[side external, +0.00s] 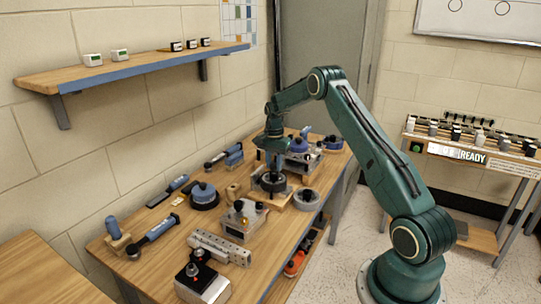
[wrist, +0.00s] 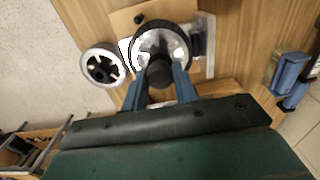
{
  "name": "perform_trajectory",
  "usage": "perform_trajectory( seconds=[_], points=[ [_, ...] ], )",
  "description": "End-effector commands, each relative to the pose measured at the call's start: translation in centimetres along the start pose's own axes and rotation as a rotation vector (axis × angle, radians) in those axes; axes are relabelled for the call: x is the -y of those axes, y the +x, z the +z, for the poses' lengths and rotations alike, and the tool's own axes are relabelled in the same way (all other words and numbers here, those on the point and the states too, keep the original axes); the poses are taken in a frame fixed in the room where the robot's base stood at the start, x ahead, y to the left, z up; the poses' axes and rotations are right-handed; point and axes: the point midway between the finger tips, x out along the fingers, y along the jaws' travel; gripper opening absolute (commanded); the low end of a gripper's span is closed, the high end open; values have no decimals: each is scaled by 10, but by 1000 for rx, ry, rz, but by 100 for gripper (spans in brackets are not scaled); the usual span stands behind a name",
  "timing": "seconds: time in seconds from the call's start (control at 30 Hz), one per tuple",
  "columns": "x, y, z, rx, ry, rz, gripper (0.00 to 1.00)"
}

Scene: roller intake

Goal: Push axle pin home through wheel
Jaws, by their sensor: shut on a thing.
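A black-tyred wheel with a pale hub (wrist: 160,38) sits on a light fixture plate on the workbench. It also shows in the side external view (side external: 268,184). My gripper (wrist: 159,82) is over the wheel's near side, pointing down, with its two blue fingers on either side of a dark round-ended piece (wrist: 159,73), which looks like the axle pin. The fingers are shut on this piece. In the side view my gripper (side external: 274,162) is directly above the wheel. How deep the pin sits in the hub is hidden.
A second, grey-rimmed wheel (wrist: 102,66) lies left of the fixture in the wrist view, close to my fingers. Tools and small fixtures crowd the wooden bench (side external: 163,258). A wall shelf (side external: 140,68) hangs behind, and a rack with a READY sign (side external: 466,155) stands at right.

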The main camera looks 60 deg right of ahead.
Motion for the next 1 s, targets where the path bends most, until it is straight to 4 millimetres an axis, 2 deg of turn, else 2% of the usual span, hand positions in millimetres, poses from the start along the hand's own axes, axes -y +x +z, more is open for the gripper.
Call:
perform_trajectory(
  seconds=[0.37,0.4,0.5,0.53,1.0],
  points=[
    [0,7,0,0,0,0,15],
    [0,7,0,0,0,0,32],
    [0,7,0,0,0,0,52],
    [0,7,0,0,0,0,54],
    [0,0,0,-1,0,-1,54]
  ],
)
